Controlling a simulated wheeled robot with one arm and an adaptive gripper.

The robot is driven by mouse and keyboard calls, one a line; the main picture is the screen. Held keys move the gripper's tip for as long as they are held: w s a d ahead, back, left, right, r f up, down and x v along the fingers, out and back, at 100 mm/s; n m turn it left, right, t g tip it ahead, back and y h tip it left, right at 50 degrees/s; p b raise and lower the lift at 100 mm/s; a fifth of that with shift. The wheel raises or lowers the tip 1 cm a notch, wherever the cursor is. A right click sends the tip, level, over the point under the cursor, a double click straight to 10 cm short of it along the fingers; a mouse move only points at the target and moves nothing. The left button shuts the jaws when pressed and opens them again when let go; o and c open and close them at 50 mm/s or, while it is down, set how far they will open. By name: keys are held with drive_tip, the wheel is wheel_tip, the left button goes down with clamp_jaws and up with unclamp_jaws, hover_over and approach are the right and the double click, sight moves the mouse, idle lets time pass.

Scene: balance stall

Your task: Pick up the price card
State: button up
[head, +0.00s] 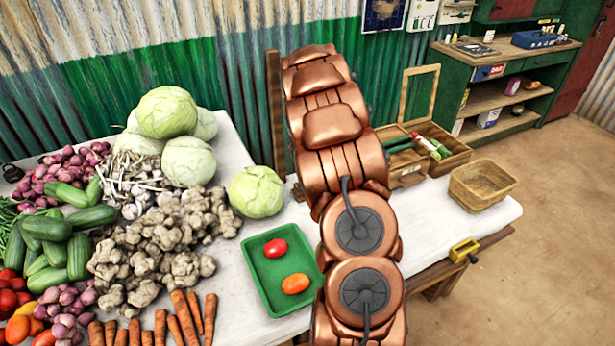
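I cannot make out a price card for certain in the head view; a small pale label shows on the front of the open wooden box (449,165), but I cannot tell what it is. My copper-coloured arm crosses the middle of the view and hides part of the white table (236,150) and whatever lies behind it. My gripper is not in the picture.
A green tray (258,271) holds a red tomato (275,249) and an orange one (295,284). Cabbages (188,161), ginger (160,245), carrots (187,318) and cucumbers (78,256) crowd the left. A wicker basket (482,186) and yellow object (463,250) sit at the right edge.

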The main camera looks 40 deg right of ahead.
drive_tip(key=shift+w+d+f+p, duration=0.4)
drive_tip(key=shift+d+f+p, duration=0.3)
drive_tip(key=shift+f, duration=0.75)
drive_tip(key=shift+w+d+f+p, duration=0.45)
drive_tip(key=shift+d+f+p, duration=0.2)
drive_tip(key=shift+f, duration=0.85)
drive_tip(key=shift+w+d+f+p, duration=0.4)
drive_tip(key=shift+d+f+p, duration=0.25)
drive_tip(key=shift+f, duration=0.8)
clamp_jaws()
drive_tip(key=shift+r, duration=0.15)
